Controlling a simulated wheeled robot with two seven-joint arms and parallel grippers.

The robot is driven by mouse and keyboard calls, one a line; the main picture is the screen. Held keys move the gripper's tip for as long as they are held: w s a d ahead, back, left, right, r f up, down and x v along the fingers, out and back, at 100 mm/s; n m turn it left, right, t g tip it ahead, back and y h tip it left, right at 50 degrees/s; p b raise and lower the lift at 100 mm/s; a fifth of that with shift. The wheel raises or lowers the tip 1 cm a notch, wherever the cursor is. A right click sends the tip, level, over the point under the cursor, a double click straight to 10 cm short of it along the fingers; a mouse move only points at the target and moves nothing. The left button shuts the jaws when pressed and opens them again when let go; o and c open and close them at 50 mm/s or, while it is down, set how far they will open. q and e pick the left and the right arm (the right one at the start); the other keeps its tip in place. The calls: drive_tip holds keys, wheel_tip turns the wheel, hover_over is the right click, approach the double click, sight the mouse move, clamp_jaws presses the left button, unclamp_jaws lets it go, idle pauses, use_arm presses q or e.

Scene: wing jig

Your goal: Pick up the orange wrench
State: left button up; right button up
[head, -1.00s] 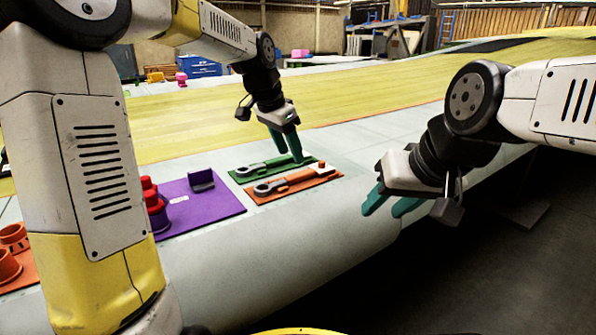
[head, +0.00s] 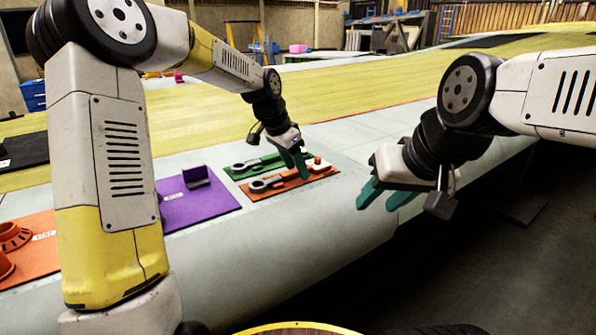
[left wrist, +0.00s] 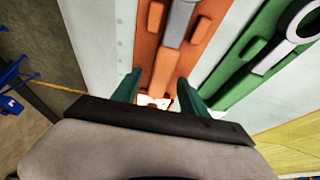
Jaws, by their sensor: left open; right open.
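The orange wrench (head: 258,185) lies on an orange board on the table. Its grey ring end is at the left, and its grey shaft (left wrist: 180,22) shows in the left wrist view. My left gripper (head: 296,165) is open, low over the right part of the orange board (head: 285,190). In the left wrist view, the fingers of my left gripper (left wrist: 157,96) stand apart on either side of the board's strip, with nothing visibly clamped. The fingers partly hide the wrench's far end. My right gripper (head: 380,195) is open and empty, right of the boards.
A green board (head: 237,174) with another wrench lies right behind the orange one. A purple board (head: 200,208) with an upright bracket is to the left. An orange-red board with cups (head: 45,262) lies further left. Bare pale surface (head: 345,150) lies right of the boards.

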use_arm(q)
drive_tip(key=shift+f, duration=0.1)
clamp_jaws()
idle(0.3)
idle(1.2)
